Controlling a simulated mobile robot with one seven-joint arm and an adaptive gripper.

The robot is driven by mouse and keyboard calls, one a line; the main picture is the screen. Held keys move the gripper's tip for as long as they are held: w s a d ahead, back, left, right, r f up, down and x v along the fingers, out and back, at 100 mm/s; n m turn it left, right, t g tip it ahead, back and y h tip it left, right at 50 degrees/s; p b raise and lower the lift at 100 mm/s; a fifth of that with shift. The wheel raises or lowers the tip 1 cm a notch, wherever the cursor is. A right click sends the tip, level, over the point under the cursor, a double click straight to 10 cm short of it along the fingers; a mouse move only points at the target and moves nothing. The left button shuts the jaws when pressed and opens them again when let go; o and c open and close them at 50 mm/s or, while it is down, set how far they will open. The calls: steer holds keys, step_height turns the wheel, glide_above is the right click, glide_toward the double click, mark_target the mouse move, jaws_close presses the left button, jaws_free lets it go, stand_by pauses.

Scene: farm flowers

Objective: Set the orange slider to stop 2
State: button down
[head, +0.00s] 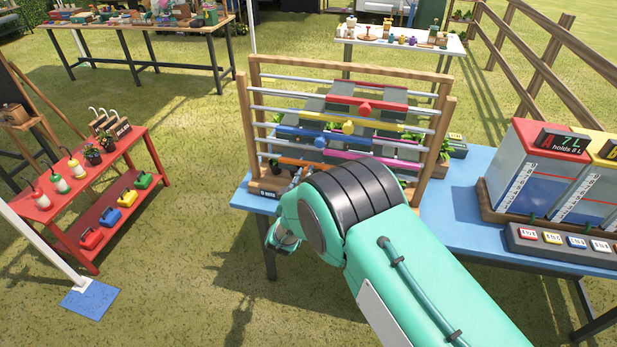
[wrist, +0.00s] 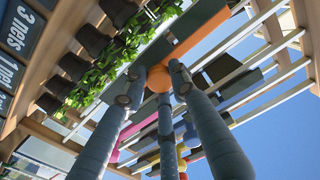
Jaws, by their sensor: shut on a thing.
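The orange slider (head: 305,163) is on the lowest rail of the wooden rack (head: 437,150), towards its left side in the head view. In the wrist view its round orange knob (wrist: 159,80) sits between my gripper's (wrist: 156,88) grey fingers, which close around it. An orange strip of the slider (wrist: 203,36) shows beyond the knob. My gripper is shut on this knob. In the head view my arm covers much of the lower rack, and the gripper is mostly hidden. I cannot read any stop marks along the orange slider's rail.
Other sliders sit on higher rails: red (head: 367,100), yellow (head: 355,126), blue (head: 320,142) and a pink one (head: 352,155). Potted plants (wrist: 120,65) stand close by inside the rack. Tanks (head: 548,180) stand to the right on the blue table (head: 462,200).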

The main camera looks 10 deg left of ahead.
steer(key=c, duration=1.4)
jaws_free()
steer(key=shift+s, duration=0.1)
steer(key=s, duration=1.1)
steer(key=shift+s, duration=0.4)
